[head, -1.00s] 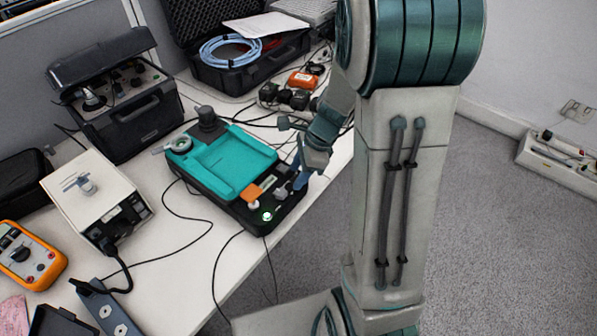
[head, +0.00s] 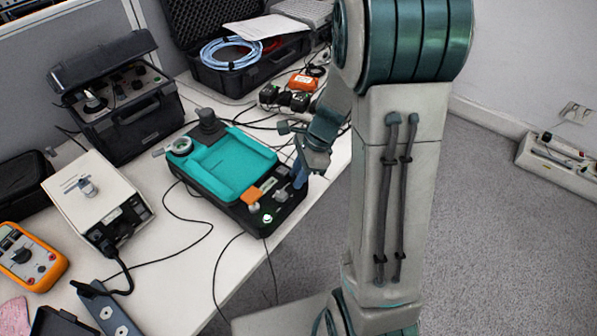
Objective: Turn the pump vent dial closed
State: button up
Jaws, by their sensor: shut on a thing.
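The pump (head: 232,165) is a black unit with a teal tray top, lying on the white table in the head view. Its front panel (head: 268,210) carries an orange part, a small pale knob and a lit green button. My gripper (head: 298,180) reaches down to the right end of this panel, its blue fingers low against the pump. It is shut on the vent dial there, which the fingers mostly hide. The dial's angle cannot be read. A small grey fitting (head: 282,194) shows just left of the fingers.
A white box instrument (head: 97,198) and an orange multimeter (head: 30,255) stand to the left. Behind are a black case (head: 125,110) and an open case with blue hose (head: 230,50). Cables (head: 185,240) run across the table; its edge lies right of the pump.

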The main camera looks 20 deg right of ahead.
jog(key=n+g, duration=0.1)
jog(key=n, duration=0.1)
jog(key=n+p, duration=0.1)
jog(key=n, duration=0.1)
jog(key=shift+w+r+g, duration=0.1)
jog(key=shift+w+g, duration=0.05)
jog(key=shift+g, duration=0.25)
jog(key=n+g+h+p, duration=0.1)
jog(key=n, duration=0.3)
jog(key=shift+w, duration=0.1)
jog(key=n+g+h+p, duration=0.1)
jog(key=n, duration=0.3)
jog(key=shift+a+n, duration=0.1)
jog(key=shift+n, duration=0.2)
jog(key=shift+a+n+g+h+p, duration=0.1)
jog(key=shift+n+g+h+p, duration=0.5)
jog(key=shift+n, duration=1.3)
jog(key=shift+h, duration=0.3)
jog(key=o, duration=1)
jog(key=shift+w, duration=0.1)
jog(key=v, duration=1.3)
jog(key=shift+r, duration=0.4)
